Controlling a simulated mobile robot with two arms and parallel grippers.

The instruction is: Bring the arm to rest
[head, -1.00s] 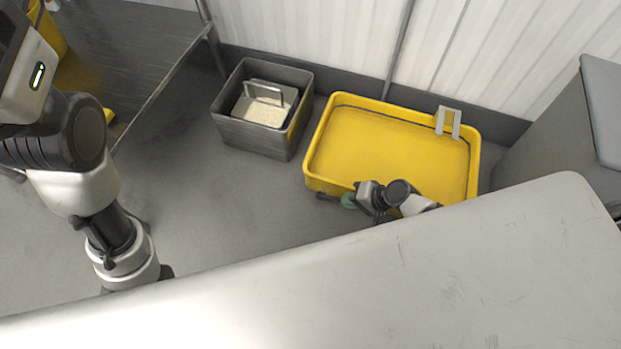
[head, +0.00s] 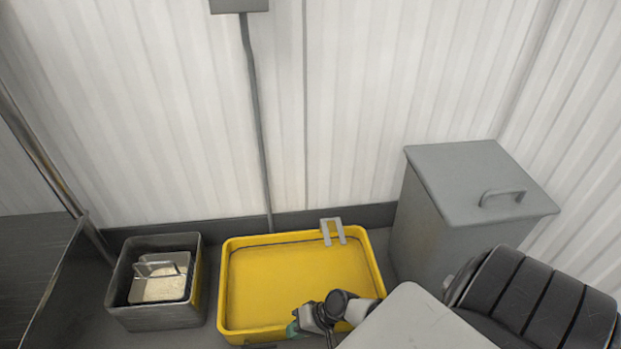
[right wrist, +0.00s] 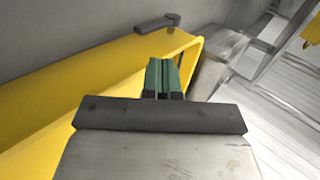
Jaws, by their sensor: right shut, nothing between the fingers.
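My right gripper (head: 293,329) is at the front rim of the yellow tub (head: 225,290) in the head view, low in the picture. Its green fingers also show in the right wrist view (right wrist: 162,76), pressed together with nothing between them. The yellow tub (right wrist: 60,105) runs beside and behind the fingers there. I cannot tell whether the gripper touches the rim. My left gripper is not in view.
A grey metal bin (head: 160,318) at the left holds a handled container (head: 165,270) with pale grains. A grey bracket (head: 333,231) hangs on the tub's back rim. A lidded grey bin (head: 485,180) stands at the right by the white wall (head: 350,100).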

